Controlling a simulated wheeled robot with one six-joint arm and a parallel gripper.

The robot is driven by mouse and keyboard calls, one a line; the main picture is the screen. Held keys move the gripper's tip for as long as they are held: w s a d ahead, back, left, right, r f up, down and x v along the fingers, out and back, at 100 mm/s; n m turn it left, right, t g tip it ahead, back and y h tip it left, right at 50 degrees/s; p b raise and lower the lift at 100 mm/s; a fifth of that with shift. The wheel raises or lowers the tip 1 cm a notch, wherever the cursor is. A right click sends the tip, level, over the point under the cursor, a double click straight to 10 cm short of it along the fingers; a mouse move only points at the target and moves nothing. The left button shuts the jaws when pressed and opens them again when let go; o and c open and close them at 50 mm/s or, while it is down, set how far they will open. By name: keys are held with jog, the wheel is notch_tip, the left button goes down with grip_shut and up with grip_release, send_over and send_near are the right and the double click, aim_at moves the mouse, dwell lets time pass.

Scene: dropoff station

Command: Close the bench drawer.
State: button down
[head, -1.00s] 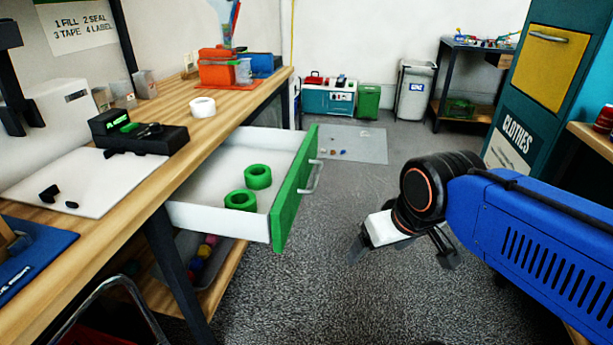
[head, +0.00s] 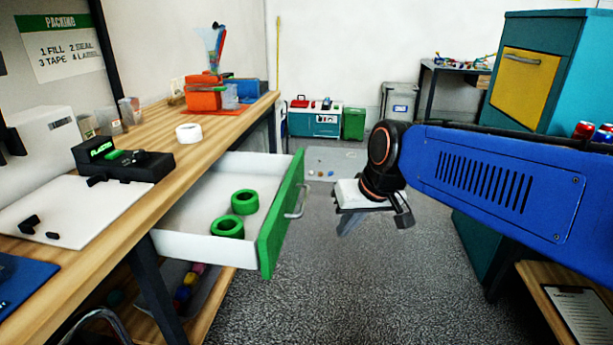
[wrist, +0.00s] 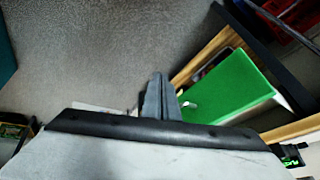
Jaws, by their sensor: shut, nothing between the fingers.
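The bench drawer (head: 208,249) stands pulled out from under the workbench in the head view. It has white sides, a green front (head: 281,218) and a metal handle (head: 296,202). Two green tape rolls (head: 236,214) lie inside it. My gripper (head: 374,226) is to the right of the green front, apart from the handle, with open floor between them. In the wrist view the green front (wrist: 228,98) shows to the right of my fingers (wrist: 160,100), which are together and empty.
A bin with coloured items sits on the shelf below the drawer. A teal cabinet (head: 525,80) stands right.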

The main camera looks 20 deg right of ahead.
jog(key=w+d+r+m+t, duration=0.1)
jog(key=w+d+r, duration=0.15)
jog(key=w, duration=0.55)
jog(key=w+d+r+m+y, duration=0.1)
jog(key=w+d, duration=0.2)
jog(key=w, duration=0.4)
jog(key=w+d+r+m+t, duration=0.1)
jog(key=w+d+r, duration=0.15)
jog(key=w, duration=0.55)
jog(key=shift+w+a+r+x, duration=0.15)
jog(key=shift+a+x, duration=0.3)
jog(key=shift+x, duration=1.6)
jog(key=shift+w+a+r+x, duration=0.15)
jog(key=shift+a+x, duration=0.3)
jog(key=shift+x, duration=1.55)
jog(key=shift+w+a+r+x, duration=0.1)
jog(key=shift+a+r+x, duration=0.25)
jog(key=shift+x, duration=1.7)
jog(key=shift+a+f, duration=0.1)
jog(key=shift+a, duration=0.1)
send_over(231, 181)
jog(key=shift+s+d, duration=0.2)
jog(key=shift+s, duration=0.15)
jog(key=shift+w+a, duration=0.15)
jog(key=shift+a, duration=0.1)
